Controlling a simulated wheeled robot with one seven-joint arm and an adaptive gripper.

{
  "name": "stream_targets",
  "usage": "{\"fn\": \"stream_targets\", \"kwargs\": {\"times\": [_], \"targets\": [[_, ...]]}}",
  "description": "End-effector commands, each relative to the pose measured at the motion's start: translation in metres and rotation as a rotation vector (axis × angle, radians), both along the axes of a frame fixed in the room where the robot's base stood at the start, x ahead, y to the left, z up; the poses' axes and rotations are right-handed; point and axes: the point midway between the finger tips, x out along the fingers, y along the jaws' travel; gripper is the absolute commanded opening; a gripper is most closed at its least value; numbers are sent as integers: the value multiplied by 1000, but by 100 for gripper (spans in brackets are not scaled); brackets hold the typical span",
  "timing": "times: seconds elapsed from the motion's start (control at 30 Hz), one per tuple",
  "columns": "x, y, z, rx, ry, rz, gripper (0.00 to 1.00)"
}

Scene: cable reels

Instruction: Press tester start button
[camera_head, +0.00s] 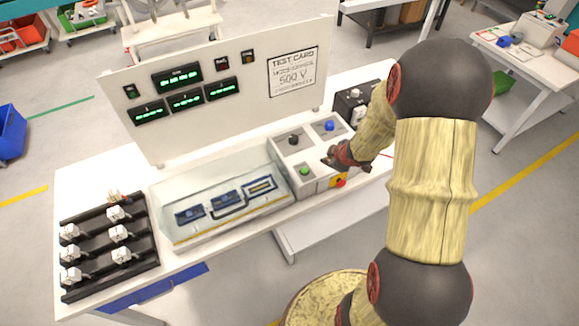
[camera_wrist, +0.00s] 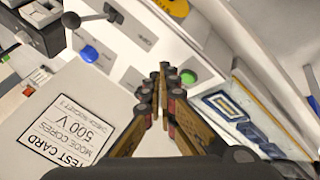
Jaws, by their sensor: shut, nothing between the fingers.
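The tester's control box (camera_head: 283,153) is pale grey and stands at the right end of a clear tray. A green button (camera_head: 304,171) sits on its top near the front edge, and shows unobstructed in the head view. The box also carries a black knob (camera_head: 293,140) and a blue button (camera_head: 329,126). My gripper (camera_head: 328,160) is shut and empty, above the box just right of the green button. In the wrist view, the fingertips (camera_wrist: 167,70) appear close beside the green button (camera_wrist: 188,76). The head view shows a gap, and its height is unclear.
A red stop button on yellow (camera_head: 340,183) is on the box's front. A display panel (camera_head: 150,75) with a 500 V test card (camera_head: 293,72) stands behind. The clear tray (camera_head: 170,236) holds blue devices. A black rack (camera_head: 153,262) with white parts is at left.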

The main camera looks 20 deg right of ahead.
Motion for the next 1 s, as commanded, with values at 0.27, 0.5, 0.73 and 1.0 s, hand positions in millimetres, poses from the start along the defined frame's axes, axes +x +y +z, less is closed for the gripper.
{"fn": "stream_targets", "kwargs": {"times": [0.27,0.5,0.73,1.0], "targets": [[39,43,29,37,-161,241,0],[45,56,38,55,-205,286,0],[45,55,38,53,-204,284,0],[45,55,29,53,-203,284,0]]}}
